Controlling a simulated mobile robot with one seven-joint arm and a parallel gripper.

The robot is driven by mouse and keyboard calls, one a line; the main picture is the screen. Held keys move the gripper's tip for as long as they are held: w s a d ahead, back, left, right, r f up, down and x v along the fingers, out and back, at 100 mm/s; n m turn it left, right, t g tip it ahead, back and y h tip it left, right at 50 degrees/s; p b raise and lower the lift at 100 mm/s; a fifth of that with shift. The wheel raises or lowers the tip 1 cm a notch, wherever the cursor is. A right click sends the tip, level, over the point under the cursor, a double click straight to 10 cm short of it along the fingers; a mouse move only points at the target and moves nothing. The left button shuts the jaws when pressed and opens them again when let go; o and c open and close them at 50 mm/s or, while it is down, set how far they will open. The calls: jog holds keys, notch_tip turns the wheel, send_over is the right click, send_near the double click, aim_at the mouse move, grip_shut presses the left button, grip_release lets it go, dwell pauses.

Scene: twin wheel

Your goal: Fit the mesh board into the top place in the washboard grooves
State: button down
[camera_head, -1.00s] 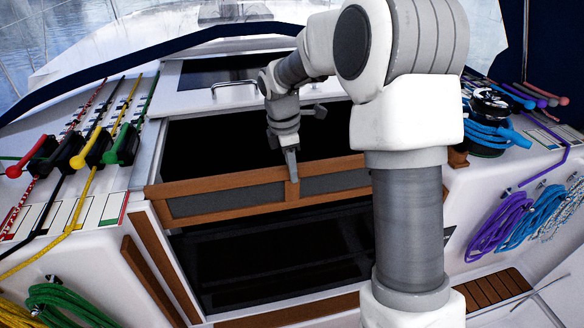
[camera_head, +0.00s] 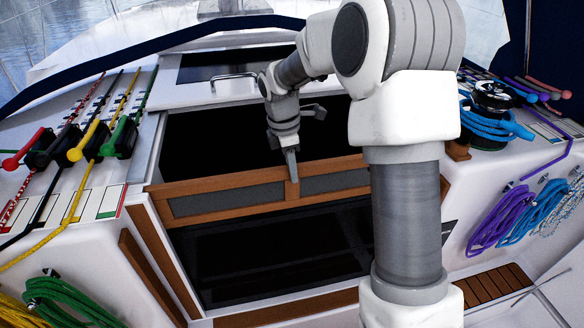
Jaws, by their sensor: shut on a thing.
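The mesh board is a wooden frame (camera_head: 240,181) with dark grey mesh panels, and it spans the companionway opening about halfway up. My gripper (camera_head: 292,172) is shut on its middle upright, from above. The board looks roughly level, slightly higher at its right. Its left end is at the left side of the opening. Its right end is partly hidden behind my arm. The opening is dark above and below the board. The wooden washboard groove strip (camera_head: 152,262) shows at the lower left; the right grooves are mostly hidden by my arm.
A sliding hatch with a metal handle (camera_head: 233,77) lies above the opening. Rope clutches (camera_head: 82,146) with coloured levers stand on the left. A winch with blue rope (camera_head: 491,128) and hanging rope coils (camera_head: 502,218) are on the right.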

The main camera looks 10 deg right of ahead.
jog(key=shift+f+b, duration=0.45)
jog(key=shift+f, duration=0.3)
jog(key=c, duration=0.7)
grip_release()
jog(key=shift+o, duration=0.2)
jog(key=shift+f, duration=0.1)
notch_tip(320, 180, up, 18)
jog(key=a+p, duration=0.1)
jog(key=a, duration=0.1)
jog(key=shift+f+p, duration=0.25)
jog(key=shift+p, duration=0.15)
jog(key=shift+a, duration=0.1)
